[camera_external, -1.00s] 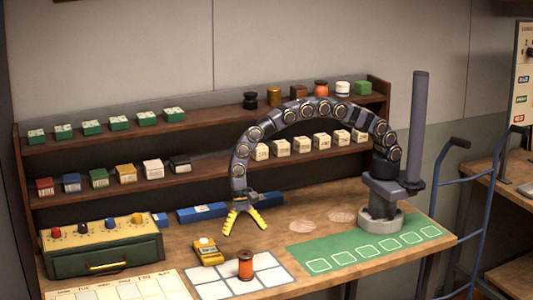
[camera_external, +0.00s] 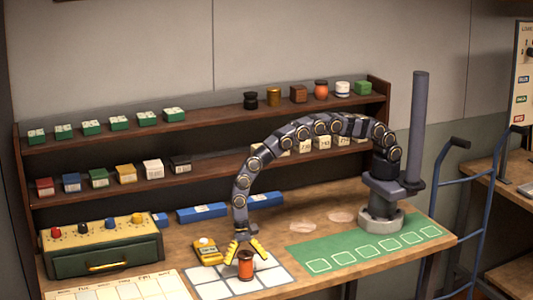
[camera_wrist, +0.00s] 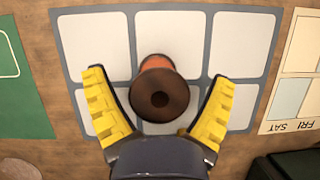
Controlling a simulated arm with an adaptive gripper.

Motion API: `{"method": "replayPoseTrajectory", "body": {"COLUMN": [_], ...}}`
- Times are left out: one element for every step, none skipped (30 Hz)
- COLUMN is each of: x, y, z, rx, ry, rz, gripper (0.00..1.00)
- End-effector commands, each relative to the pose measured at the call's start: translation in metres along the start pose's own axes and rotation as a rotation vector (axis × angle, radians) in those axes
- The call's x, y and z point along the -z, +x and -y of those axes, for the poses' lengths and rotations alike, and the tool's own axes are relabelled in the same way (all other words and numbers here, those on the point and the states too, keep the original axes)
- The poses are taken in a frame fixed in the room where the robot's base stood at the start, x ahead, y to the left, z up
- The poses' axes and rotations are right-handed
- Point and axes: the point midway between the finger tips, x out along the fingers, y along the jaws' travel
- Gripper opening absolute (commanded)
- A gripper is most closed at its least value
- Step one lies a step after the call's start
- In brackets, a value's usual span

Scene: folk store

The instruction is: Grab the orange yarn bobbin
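The orange yarn bobbin (camera_external: 246,266) stands upright on the grey mat with white squares (camera_external: 270,276). In the wrist view the bobbin (camera_wrist: 158,90) shows its dark brown top, with orange yarn behind it. My gripper (camera_external: 246,248) is open, its yellow fingers spread at the bobbin. In the wrist view the fingers (camera_wrist: 158,100) lie on either side of the bobbin, with a gap on both sides. No contact shows.
A yellow device (camera_external: 207,251) stands left of the mat, close to my gripper. A green mat with outlined squares (camera_external: 335,235) lies to the right. A green drawer box (camera_external: 105,262) and a calendar sheet (camera_external: 125,287) are at the left. Shelves with small goods stand behind.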

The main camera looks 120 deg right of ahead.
Motion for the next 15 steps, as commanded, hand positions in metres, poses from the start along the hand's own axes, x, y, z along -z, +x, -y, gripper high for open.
{"method": "replayPoseTrajectory", "body": {"x": [0.0,0.0,0.0,0.0001,0.0,0.0,0.0001,0.0,0.0,0.0,-0.0001,0.0,0.0,0.0,-0.0001], "y": [0.0,-0.0001,-0.0001,-0.0001,-0.0002,-0.0002,-0.0001,-0.0002,-0.0002,-0.0002,-0.0003,-0.0002,-0.0002,-0.0002,-0.0004], "z": [-0.0001,-0.0001,-0.0001,-0.0002,-0.0001,-0.0001,-0.0002,-0.0002,-0.0002,-0.0002,-0.0002,-0.0003,-0.0003,-0.0003,-0.0002], "rx": [0.0,0.0,0.0,-0.001,0.0,0.0,-0.001,-0.001,-0.001,-0.001,0.0,-0.001,-0.001,-0.001,0.0], "ry": [0.0,0.0,0.0,0.0,0.0,0.0,0.0,0.0,0.0,0.0,0.0,0.0,0.0,0.0,0.0], "rz": [0.0,0.0,0.0,0.0,0.0,0.0,0.0,0.0,0.0,0.0,0.0,0.0,0.0,0.0,0.0], "gripper": [0.71,0.58,0.41,0.28,0.15,0.13,0.13,0.13,0.13,0.12,0.12,0.12,0.12,0.12,0.12]}}
